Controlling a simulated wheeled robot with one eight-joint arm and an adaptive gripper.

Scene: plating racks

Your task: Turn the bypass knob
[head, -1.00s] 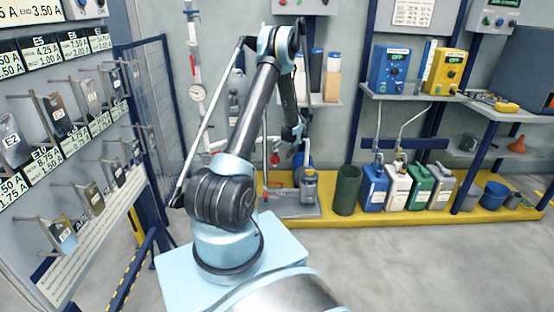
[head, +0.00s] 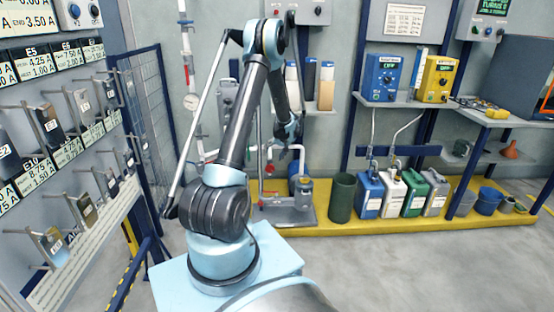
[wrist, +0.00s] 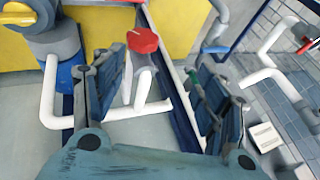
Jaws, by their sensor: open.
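A red knob (wrist: 143,40) sits on white pipework in the wrist view, between and beyond my fingers. My gripper (wrist: 158,65) is open, its two fingers spread with nothing held between them. Neither finger appears to touch the red knob. In the head view my gripper (head: 289,130) hangs above the pump stand, and red fittings (head: 269,168) show small on the pipes below it. No label shows which knob is the bypass knob.
In the wrist view a yellow round handle (wrist: 22,16) is at top left and another red part (wrist: 305,32) at right. White pipes (wrist: 270,85) lie close around. In the head view, a dark green bin (head: 342,198) and several canisters stand right of the pump.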

